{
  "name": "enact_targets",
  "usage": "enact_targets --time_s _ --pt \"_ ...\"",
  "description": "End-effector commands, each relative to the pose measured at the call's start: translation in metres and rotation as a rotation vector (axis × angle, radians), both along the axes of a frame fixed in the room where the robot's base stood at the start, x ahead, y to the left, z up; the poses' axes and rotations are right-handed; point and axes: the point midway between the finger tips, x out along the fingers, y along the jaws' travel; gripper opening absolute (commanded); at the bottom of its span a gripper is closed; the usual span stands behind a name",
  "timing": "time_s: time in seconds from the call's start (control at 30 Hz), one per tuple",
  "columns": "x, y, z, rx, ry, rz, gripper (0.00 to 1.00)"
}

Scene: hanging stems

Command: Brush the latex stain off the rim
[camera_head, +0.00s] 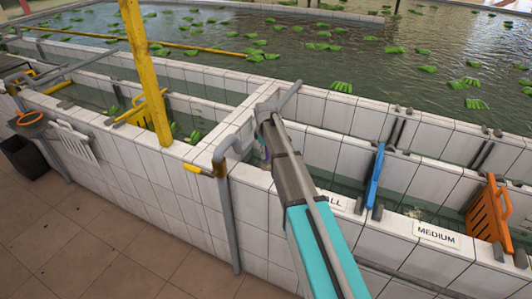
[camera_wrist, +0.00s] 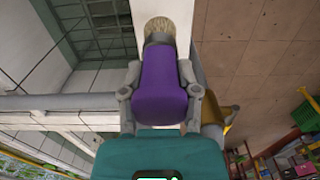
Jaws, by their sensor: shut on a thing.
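In the wrist view, my gripper (camera_wrist: 160,90) is shut on the purple handle of a brush (camera_wrist: 160,85). Its round tan bristle head (camera_wrist: 160,28) points to the top of the picture and lies over the white tiled rim (camera_wrist: 156,8). I cannot tell whether the bristles touch the rim. In the head view, my gripper (camera_head: 268,122) is over the tiled wall corner beside a grey pipe, and only a sliver of purple shows there. The rim (camera_head: 248,112) runs along the wall tops. I see no latex stain; the brush or my arm may hide it.
A grey pipe (camera_head: 222,160) with a yellow handle stands just left of my gripper. A yellow post (camera_head: 145,70) rises further left. A blue divider (camera_head: 375,175) and an orange divider (camera_head: 489,210) stand in the right trough, by a "MEDIUM" sign (camera_head: 436,234). Green bunches float in the pool behind.

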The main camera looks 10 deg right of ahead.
Motion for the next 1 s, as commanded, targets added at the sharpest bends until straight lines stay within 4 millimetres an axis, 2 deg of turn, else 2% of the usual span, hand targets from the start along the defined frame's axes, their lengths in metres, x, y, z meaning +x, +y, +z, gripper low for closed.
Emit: enact_targets --time_s 0.33,1.0 --pt "0.0 0.0 0.025 0.0 0.0 0.0 0.0" --pt "0.0 0.0 0.025 0.0 0.0 0.0 0.0"
